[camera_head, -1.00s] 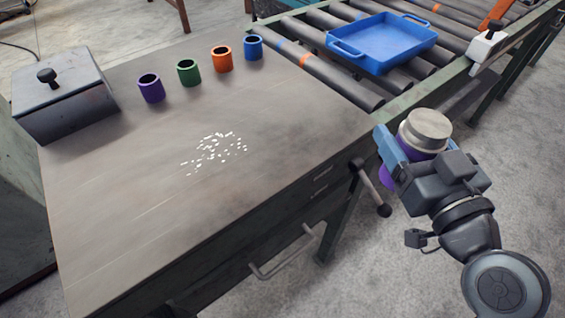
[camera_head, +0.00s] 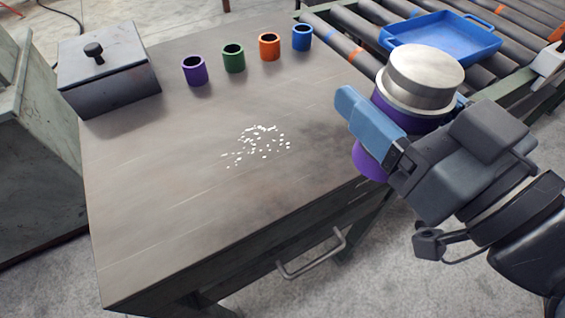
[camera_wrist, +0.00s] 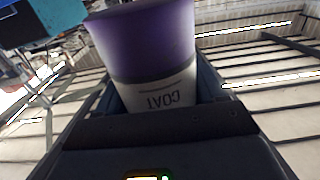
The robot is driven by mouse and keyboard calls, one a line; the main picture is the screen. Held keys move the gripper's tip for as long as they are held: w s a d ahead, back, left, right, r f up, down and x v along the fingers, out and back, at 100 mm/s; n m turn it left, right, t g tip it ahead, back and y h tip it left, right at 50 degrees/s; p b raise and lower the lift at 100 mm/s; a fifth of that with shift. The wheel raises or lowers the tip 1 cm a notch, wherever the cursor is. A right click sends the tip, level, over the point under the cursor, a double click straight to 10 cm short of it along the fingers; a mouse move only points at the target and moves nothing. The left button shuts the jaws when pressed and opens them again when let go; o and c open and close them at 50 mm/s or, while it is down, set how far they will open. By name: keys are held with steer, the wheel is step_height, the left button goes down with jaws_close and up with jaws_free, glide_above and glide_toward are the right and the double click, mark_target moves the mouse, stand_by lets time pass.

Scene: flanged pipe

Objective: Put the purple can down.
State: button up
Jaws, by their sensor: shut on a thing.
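The purple can (camera_head: 370,163) has a silver metal lid and is held in the air near the right edge of the workbench in the head view. My gripper (camera_head: 385,125) is shut around its side, with blue fingers on it. In the wrist view the purple can (camera_wrist: 145,45) sits between the fingers, and its white label shows the upside-down word "COAT". The gripper hides part of the can's body in the head view.
The workbench top (camera_head: 160,200) has much free room. White bits (camera_head: 258,145) lie scattered on it. Purple (camera_head: 195,72), green (camera_head: 233,60), orange (camera_head: 269,47) and blue (camera_head: 302,38) cups stand along the back. A lidded grey box (camera_head: 108,75) is at left. A blue tray (camera_head: 445,42) sits on the rollers.

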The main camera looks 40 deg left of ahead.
steer(key=shift+s+a+f+p, duration=0.15)
steer(key=shift+s+a+f, duration=0.45)
steer(key=shift+a+f, duration=1.15)
steer(key=shift+s+a+f+p, duration=0.1)
steer(key=shift+s+a+f, duration=0.5)
steer(key=shift+a+f, duration=1.1)
steer(key=shift+s+a+f+p, duration=0.15)
steer(key=shift+s+a+f, duration=0.45)
steer(key=shift+a+f, duration=1.15)
steer(key=shift+f+b, duration=0.15)
steer(key=shift+b, duration=0.2)
steer(key=o, duration=1.4)
steer(key=shift+o, duration=0.2)
steer(key=shift+p, duration=0.65)
steer(key=b+v, duration=0.2)
steer(key=v, duration=0.5)
steer(key=shift+s+d+r+b, duration=0.3)
steer(key=shift+s+b, duration=0.05)
